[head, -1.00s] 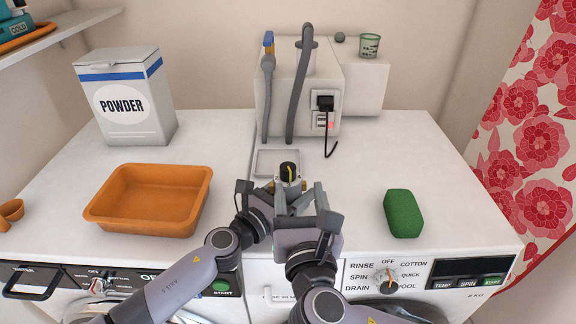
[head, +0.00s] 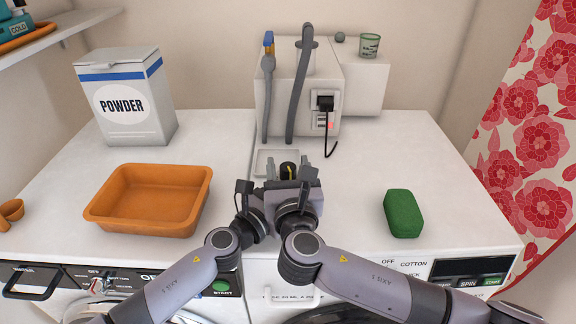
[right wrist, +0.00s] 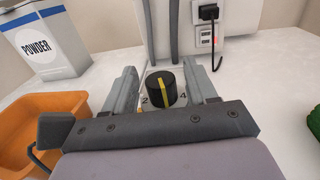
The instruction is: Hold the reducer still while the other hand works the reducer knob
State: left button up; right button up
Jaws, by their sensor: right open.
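The reducer knob (head: 287,171) is black with a yellow stripe, on the reducer in the middle of the white top. In the right wrist view the knob (right wrist: 163,88) shows between my right gripper's fingers, with numbers 2 and 4 beside it. My right gripper (right wrist: 160,76) is open, one finger on each side of the knob; I cannot tell if they touch it.
An orange tray (head: 101,211) and a powder box (head: 122,112) are on the left. A green sponge (head: 403,214) lies on the right.

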jog(key=shift+w, duration=0.35)
jog(key=c, duration=0.9)
jog(key=shift+c, duration=0.2)
jog(key=shift+y, duration=0.3)
